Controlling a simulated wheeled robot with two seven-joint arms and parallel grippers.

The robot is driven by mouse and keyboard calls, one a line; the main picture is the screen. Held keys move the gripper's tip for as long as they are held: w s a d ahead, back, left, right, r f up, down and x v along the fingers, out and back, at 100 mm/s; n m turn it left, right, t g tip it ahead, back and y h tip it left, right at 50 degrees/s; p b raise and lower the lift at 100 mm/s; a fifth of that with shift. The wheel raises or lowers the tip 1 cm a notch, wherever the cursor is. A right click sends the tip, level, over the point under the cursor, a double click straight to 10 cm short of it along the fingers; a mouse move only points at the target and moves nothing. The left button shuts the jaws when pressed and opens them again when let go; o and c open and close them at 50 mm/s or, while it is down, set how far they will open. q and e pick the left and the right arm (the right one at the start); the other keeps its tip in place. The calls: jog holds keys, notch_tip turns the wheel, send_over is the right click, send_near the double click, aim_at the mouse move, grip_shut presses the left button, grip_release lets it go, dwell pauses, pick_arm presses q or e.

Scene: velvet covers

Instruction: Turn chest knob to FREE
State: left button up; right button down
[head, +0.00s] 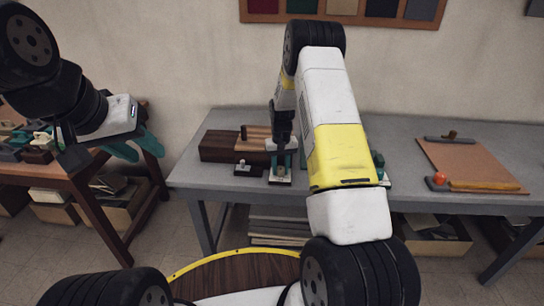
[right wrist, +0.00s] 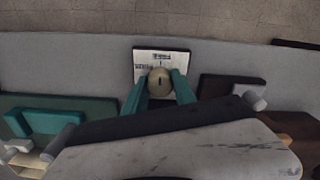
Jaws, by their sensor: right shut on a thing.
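A round beige knob (right wrist: 161,79) with a dark slot mark sits on a white plate (right wrist: 147,57) with small black print I cannot read. My right gripper (right wrist: 160,88) has its teal fingers on either side of the knob and is shut on it. In the head view my right gripper (head: 281,160) points down over the plate (head: 280,181) at the table's front; the knob is mostly hidden there. A dark wooden chest (head: 219,146) stands just behind to the left. My left gripper (head: 134,146) is open and empty, off to the left.
The grey table (head: 400,136) carries a small white-knobbed block (head: 243,170) left of the plate. A brown board (head: 470,162) with a red ball (head: 439,178) lies at right. A wooden bench (head: 82,178) with several small items is at left.

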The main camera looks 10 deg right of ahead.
aim_at(280, 167)
jog(key=shift+m, duration=0.6)
jog(key=c, duration=1.3)
grip_release()
jog(key=shift+r, duration=0.1)
notch_tip(280, 167, up, 8)
jog(key=shift+f, duration=0.15)
